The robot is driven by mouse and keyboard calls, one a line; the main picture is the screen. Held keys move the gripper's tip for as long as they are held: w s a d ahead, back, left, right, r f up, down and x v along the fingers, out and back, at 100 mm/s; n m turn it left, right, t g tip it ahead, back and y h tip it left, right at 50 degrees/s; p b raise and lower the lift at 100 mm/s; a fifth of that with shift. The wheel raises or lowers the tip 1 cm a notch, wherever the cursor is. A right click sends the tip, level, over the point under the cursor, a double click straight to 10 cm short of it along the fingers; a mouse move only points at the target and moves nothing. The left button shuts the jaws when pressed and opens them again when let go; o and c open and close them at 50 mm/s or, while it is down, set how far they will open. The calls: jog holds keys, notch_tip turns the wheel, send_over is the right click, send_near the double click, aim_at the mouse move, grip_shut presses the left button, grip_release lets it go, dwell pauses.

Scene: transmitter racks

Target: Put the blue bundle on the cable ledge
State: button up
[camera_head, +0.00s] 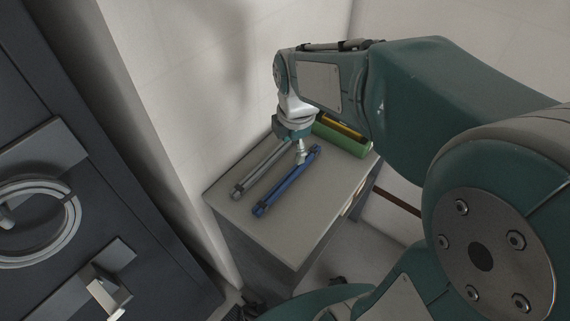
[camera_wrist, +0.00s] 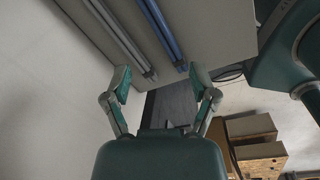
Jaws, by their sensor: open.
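The blue bundle (camera_head: 283,186) is a long thin bound rod shape lying on a grey cabinet top (camera_head: 305,222). In the wrist view the blue bundle (camera_wrist: 163,32) runs from the top edge down to near the right fingertip. My gripper (camera_head: 301,155) is over the cabinet top, by the blue bundle's far part. In the wrist view my gripper (camera_wrist: 159,84) is open and empty, its fingers spread wide near the cabinet edge. Whether it touches the bundle I cannot tell. I cannot tell which surface is the cable ledge.
A grey bundle (camera_head: 258,170) lies left of the blue one, roughly parallel. Green (camera_head: 342,141) and yellow (camera_head: 343,127) bundles lie at the back. A dark rack (camera_head: 95,190) with ring and handle fittings stands left. Boxes (camera_wrist: 253,145) show lower right in the wrist view.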

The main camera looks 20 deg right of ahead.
jog(key=w+f+n+g, duration=0.1)
jog(key=w+f+n, duration=0.2)
jog(key=f+n, duration=0.15)
send_over(289, 175)
jog(key=shift+n, duration=0.45)
jog(key=f, duration=0.4)
jog(key=shift+a+f, duration=0.15)
jog(key=shift+a, duration=0.05)
jog(key=shift+d+f, duration=0.2)
jog(key=shift+f, duration=2.55)
grip_shut()
